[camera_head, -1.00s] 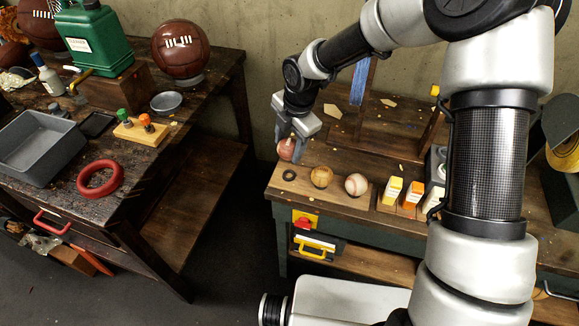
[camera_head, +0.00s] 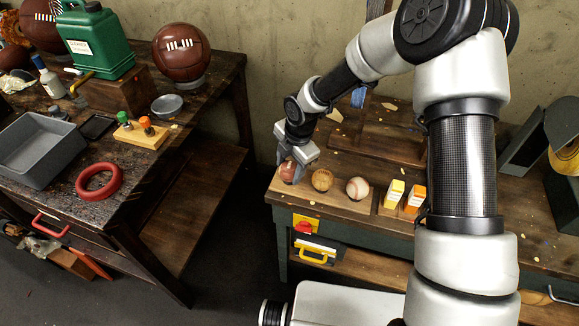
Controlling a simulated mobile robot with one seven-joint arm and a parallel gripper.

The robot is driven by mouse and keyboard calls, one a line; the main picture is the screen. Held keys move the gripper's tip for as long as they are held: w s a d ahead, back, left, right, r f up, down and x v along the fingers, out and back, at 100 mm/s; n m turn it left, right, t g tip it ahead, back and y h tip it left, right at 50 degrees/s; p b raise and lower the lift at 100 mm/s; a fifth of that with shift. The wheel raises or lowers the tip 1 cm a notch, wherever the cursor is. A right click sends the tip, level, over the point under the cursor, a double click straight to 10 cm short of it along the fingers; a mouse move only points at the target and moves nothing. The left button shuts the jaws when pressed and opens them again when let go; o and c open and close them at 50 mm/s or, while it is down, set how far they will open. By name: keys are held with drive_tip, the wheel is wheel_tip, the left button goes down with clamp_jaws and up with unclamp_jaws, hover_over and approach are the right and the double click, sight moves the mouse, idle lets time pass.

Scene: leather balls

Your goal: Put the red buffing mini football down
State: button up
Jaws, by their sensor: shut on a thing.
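The red buffing mini football (camera_head: 288,172) is a small reddish-brown ball at the left end of the right-hand workbench. My gripper (camera_head: 290,166) reaches down from above and is shut on it. The ball is over the left end of a wooden board (camera_head: 338,203), at the spot of the small dark ring, which is now hidden. I cannot tell whether the ball touches the ring. Beside it on the board are a tan ball (camera_head: 322,180) and a white baseball (camera_head: 357,188).
Small yellow and orange boxes (camera_head: 404,196) stand right of the board. A wooden frame (camera_head: 375,145) stands behind my gripper. The left table (camera_head: 75,195) holds a grey tray (camera_head: 38,150), a red ring (camera_head: 99,182) and a large brown ball (camera_head: 181,50), across a gap.

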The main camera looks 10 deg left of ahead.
drive_tip(key=o, duration=1)
drive_tip(key=shift+c, duration=0.2)
drive_tip(key=shift+d+r+p, duration=0.1)
drive_tip(key=shift+r+p, duration=0.2)
drive_tip(key=shift+r, duration=0.45)
wheel_tip(320, 180, up, 11)
drive_tip(key=s+d+p, duration=0.1)
drive_tip(key=shift+s+d+f, duration=0.15)
drive_tip(key=shift+s+d, duration=0.05)
drive_tip(key=shift+d, duration=0.15)
